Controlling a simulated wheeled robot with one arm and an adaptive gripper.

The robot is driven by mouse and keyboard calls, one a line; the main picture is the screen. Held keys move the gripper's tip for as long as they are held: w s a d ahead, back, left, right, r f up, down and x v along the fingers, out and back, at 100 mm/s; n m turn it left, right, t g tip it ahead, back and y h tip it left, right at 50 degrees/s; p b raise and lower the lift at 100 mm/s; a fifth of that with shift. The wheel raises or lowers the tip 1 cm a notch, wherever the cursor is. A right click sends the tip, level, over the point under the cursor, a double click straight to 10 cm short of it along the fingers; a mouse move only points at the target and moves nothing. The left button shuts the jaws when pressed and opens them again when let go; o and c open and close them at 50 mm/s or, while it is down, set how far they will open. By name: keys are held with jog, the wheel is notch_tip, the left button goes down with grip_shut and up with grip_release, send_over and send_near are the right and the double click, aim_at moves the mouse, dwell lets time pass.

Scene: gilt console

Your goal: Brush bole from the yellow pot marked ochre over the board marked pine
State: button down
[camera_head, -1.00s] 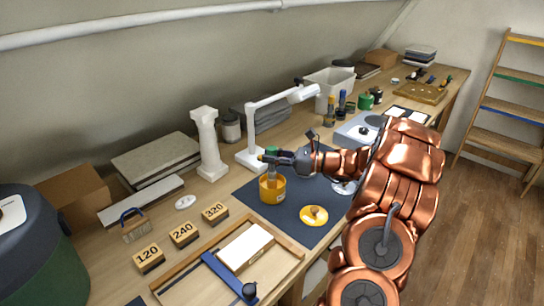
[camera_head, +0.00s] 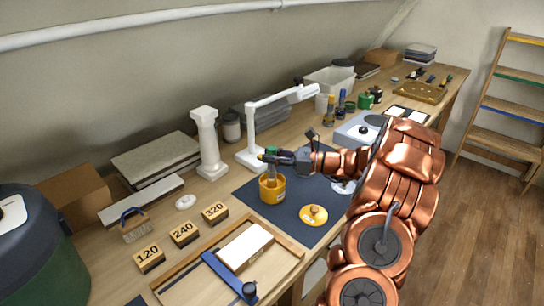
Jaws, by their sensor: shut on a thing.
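The yellow pot (camera_head: 272,190) stands open on the dark blue mat; its marking is too small to read. My gripper (camera_head: 273,160) is above the pot, shut on an upright brush (camera_head: 271,172). A bit of green shows above the jaws, apparently the brush's handle. The brush's lower end is inside the pot, so its bristles and the bole are hidden. A yellow lid (camera_head: 313,215) with a knob lies on the mat to the right. A pale board (camera_head: 245,246) lies in the wooden tray at the front; no marking on it is legible.
A blue bar (camera_head: 229,276) with a dark knob crosses the tray (camera_head: 172,286). Blocks marked 120, 240 and 320 (camera_head: 215,212) stand left of the mat (camera_head: 292,227). A white lamp (camera_head: 250,155) and a white column (camera_head: 208,145) stand behind the pot.

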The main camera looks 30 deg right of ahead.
jog(key=shift+r+p, duration=2.7)
jog(key=shift+r, duration=0.8)
jog(key=shift+f, duration=0.1)
